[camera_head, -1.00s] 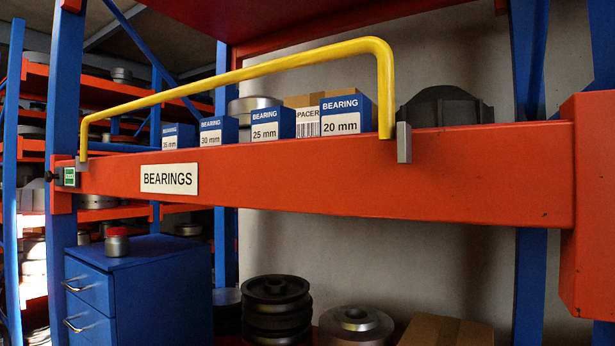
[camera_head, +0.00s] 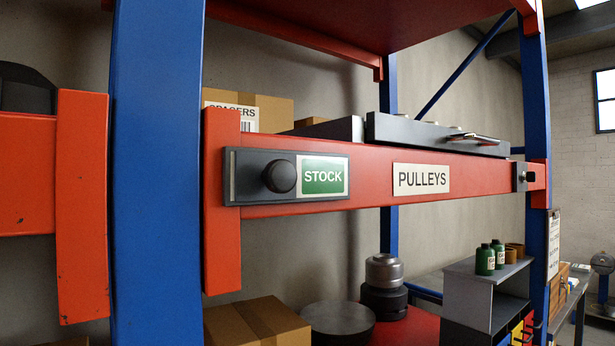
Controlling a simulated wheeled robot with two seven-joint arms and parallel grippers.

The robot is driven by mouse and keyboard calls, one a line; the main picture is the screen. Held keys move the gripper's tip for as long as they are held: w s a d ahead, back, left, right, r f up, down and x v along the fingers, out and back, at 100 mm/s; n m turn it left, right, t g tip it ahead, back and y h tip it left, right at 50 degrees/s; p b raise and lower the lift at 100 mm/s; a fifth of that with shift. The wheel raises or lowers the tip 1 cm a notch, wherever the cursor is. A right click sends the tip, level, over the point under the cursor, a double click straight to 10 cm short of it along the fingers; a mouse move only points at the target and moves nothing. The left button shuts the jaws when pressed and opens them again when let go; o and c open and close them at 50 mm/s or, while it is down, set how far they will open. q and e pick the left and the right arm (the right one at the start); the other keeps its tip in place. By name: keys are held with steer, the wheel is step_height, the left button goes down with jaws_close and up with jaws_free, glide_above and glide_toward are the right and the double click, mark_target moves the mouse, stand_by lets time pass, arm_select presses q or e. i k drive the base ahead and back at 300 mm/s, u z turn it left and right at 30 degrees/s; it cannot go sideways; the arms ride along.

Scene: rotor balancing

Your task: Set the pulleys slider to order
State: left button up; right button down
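The pulleys slider (camera_head: 240,178) is a dark plate on the left end of the orange shelf beam. Its round black knob (camera_head: 280,176) sits left of centre on the plate. A green window reading STOCK (camera_head: 323,176) shows to the right of the knob. A white PULLEYS label (camera_head: 421,179) is on the same beam to the right. Neither of my grippers is in view.
A blue rack upright (camera_head: 155,180) stands just left of the slider. A grey case with a metal handle (camera_head: 440,136) and a SPACERS box (camera_head: 262,112) rest on the shelf. Cartons (camera_head: 257,322) lie below. Space before the beam looks clear.

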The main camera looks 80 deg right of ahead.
mark_target(259, 176)
steer(key=z, duration=2.9)
steer(key=k, duration=1.25)
steer(key=u, duration=0.35)
steer(key=i, duration=0.75)
steer(key=u, duration=0.45)
